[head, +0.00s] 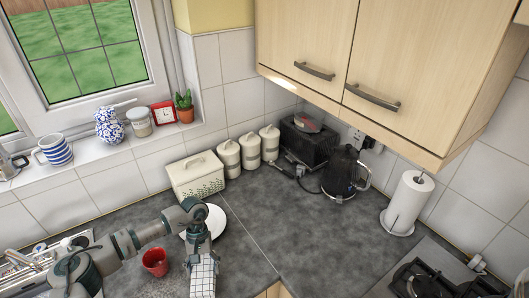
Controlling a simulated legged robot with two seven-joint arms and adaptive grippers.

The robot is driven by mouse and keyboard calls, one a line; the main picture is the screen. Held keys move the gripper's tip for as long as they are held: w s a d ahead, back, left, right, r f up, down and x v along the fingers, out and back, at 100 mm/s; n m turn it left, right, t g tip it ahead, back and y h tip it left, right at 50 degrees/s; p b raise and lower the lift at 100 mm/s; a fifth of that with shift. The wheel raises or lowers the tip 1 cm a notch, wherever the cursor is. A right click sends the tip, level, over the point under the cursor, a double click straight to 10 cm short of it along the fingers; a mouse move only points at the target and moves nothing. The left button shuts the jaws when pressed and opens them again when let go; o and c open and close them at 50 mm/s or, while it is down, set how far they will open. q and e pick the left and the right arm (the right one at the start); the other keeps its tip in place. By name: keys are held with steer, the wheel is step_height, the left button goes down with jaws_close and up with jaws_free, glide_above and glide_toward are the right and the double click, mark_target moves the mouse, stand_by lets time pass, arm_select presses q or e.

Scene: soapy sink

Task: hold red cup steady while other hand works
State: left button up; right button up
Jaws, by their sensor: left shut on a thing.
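The red cup (154,263) stands on the grey worktop near the bottom left, just below my left forearm and beside the sink. My left gripper (202,257) is to the right of the cup and apart from it. It points down and is shut on a white checked cloth (203,279), which hangs below the fingers. The fingertips are small and partly hidden. My right gripper is not in view.
A white plate (216,221) lies behind my left gripper, partly covered by the arm. A cream bread bin (197,178), canisters (250,152) and a black kettle (342,175) line the wall. The metal sink (45,262) is at left. The middle worktop is clear.

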arm_select(q)
steer(key=shift+w+a+r+m+y, duration=0.3)
steer(key=shift+w+r+m, duration=0.2)
steer(key=shift+r+m, duration=0.15)
steer(key=shift+f, duration=0.1)
